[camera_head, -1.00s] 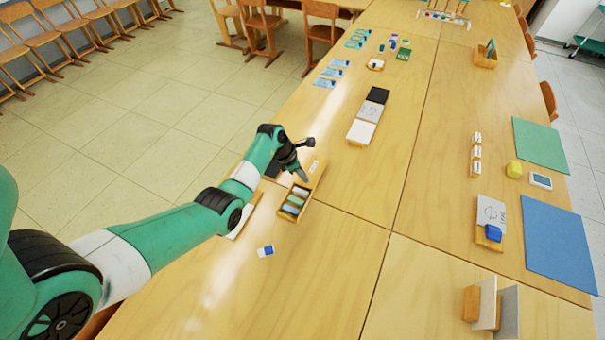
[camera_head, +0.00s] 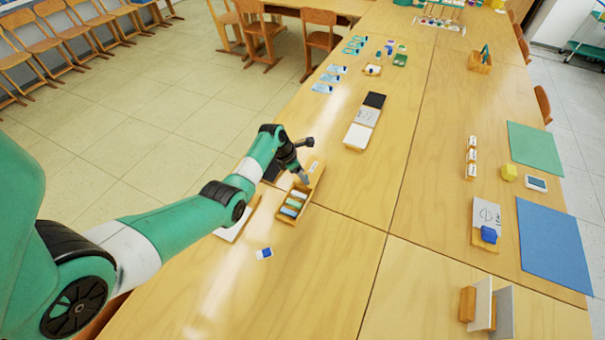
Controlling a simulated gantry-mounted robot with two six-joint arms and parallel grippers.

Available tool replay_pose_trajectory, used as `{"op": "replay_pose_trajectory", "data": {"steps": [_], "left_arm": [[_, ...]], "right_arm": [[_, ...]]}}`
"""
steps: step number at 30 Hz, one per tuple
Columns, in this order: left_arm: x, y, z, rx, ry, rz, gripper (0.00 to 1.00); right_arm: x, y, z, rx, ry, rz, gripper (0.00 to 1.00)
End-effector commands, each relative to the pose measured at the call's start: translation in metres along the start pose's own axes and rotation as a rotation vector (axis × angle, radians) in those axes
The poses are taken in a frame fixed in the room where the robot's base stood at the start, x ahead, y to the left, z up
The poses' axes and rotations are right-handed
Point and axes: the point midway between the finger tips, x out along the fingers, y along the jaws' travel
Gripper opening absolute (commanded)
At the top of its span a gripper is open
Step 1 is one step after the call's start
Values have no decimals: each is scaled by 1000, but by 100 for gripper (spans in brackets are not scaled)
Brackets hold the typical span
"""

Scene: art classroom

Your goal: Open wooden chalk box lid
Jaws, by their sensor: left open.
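The wooden chalk box (camera_head: 282,217) sits near the left edge of the table. Its near part is uncovered and shows several chalk pieces in blue, green and white compartments. A wooden lid part with a white label (camera_head: 315,167) lies at its far end. My left gripper (camera_head: 304,163) is open, just above the far end of the box, with one finger down by the lid area. Whether it touches the lid I cannot tell. My right gripper is not in view.
A blue and white eraser (camera_head: 264,253) lies just in front of the box. A white sheet or pad (camera_head: 232,228) lies left of it, under my arm. White and dark square panels (camera_head: 357,136) lie farther back. The table right of the box is clear.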

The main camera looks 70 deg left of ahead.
Motion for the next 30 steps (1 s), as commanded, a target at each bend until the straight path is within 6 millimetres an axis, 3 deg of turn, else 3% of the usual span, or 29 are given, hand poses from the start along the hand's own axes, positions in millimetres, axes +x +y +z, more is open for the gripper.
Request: {"op": "replay_pose_trajectory", "data": {"steps": [4,7,15,19,23,30], "left_arm": [[-4,0,1,0,-1,1,56],[-18,0,2,-1,-1,1,56],[-82,1,2,-2,-2,3,56],[-105,0,2,-1,-1,2,56],[-115,0,0,-1,-1,1,56],[-116,0,0,-1,0,0,56]], "right_arm": [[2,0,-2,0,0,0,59],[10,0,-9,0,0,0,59],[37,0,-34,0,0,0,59],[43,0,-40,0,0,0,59],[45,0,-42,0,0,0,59],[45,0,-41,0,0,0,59]]}}
